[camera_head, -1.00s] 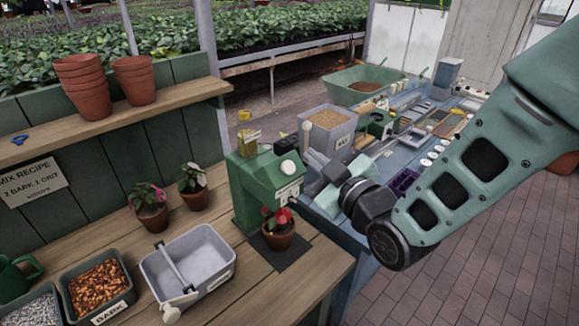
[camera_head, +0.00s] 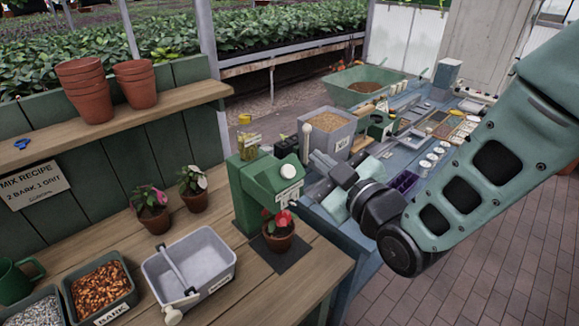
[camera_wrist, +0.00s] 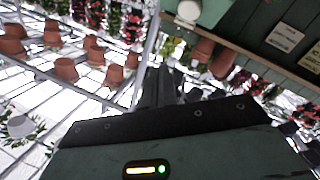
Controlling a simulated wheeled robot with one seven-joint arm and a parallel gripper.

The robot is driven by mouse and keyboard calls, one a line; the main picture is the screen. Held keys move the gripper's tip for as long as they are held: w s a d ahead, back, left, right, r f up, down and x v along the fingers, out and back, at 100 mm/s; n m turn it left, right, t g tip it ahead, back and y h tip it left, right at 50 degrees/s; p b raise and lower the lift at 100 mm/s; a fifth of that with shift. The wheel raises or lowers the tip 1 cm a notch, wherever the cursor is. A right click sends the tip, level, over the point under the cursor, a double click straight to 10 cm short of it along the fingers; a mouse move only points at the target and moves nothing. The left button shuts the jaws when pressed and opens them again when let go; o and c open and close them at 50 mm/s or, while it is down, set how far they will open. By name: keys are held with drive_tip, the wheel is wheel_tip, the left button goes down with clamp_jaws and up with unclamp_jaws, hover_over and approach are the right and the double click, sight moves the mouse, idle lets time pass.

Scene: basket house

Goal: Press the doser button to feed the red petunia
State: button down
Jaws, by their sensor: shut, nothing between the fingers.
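The green doser (camera_head: 250,205) stands on the wooden bench, with a round white button (camera_head: 288,172) on its upper front. The red petunia (camera_head: 279,217) is upright in a terracotta pot on a dark mat (camera_head: 283,260), beneath the doser's head. My gripper (camera_head: 315,165) is to the right of the doser, pointing left, and looks apart from the button; its tips are hard to make out against the clutter behind. In the wrist view my gripper (camera_wrist: 162,88) is shut, with nothing seen between its fingers.
A grey caddy (camera_head: 190,265), a bark tub (camera_head: 100,290) and two other potted flowers (camera_head: 150,210) stand left of the doser. A grey bin (camera_head: 327,130) and small tools crowd the blue bench behind my gripper. Stacked pots (camera_head: 85,88) sit on the shelf.

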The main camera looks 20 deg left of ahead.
sight(288, 172)
drive_tip(key=shift+s+d+r, duration=0.25)
drive_tip(key=shift+d+r, duration=0.3)
drive_tip(key=shift+r, duration=0.1)
drive_tip(key=w+a+f+b, duration=0.2)
drive_tip(key=a+f+b, duration=0.1)
drive_tip(key=a+f, duration=0.2)
drive_tip(key=shift+w+a+f, duration=0.2)
drive_tip(key=shift+a+f, duration=0.2)
drive_tip(key=shift+f, duration=0.25)
drive_tip(key=shift+b, duration=0.4)
idle(1.2)
drive_tip(key=shift+w+a+f+b, duration=0.1)
drive_tip(key=shift+a+f+b, duration=0.15)
drive_tip(key=shift+b, duration=0.25)
